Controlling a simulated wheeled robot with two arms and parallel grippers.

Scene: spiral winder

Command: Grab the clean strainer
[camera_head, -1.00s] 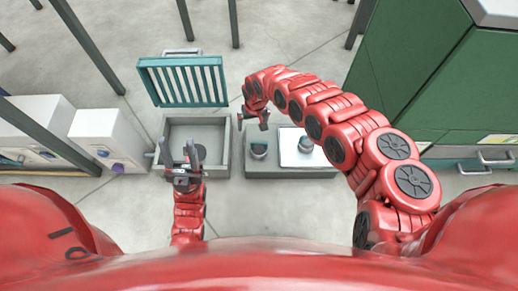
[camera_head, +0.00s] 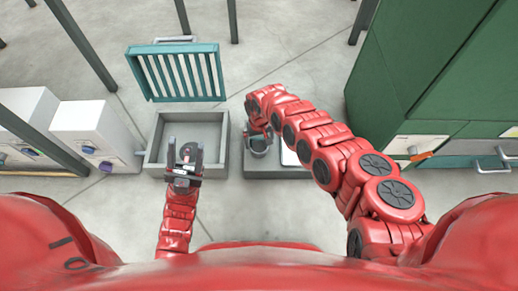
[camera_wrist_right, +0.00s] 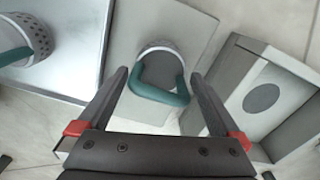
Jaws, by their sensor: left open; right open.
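A grey strainer with a teal handle (camera_wrist_right: 162,92) stands on the grey block between my right fingers in the right wrist view; its cup also shows in the head view (camera_head: 259,147). My right gripper (camera_wrist_right: 160,78) is open, with one finger on each side of the handle. I cannot tell whether the fingers touch it. A second strainer with a perforated wall and teal handle (camera_wrist_right: 38,38) is on the pale tray at left in the right wrist view; my right arm hides it in the head view. My left gripper (camera_head: 185,155) is open and empty over the grey bin.
The grey bin (camera_head: 222,150) is open, with its teal slatted lid (camera_head: 178,72) raised behind it. The pale tray (camera_wrist_right: 75,75) lies beside the nearer strainer. White boxes (camera_head: 95,135) stand at left, a green cabinet (camera_head: 425,75) at right. Table legs rise at the back.

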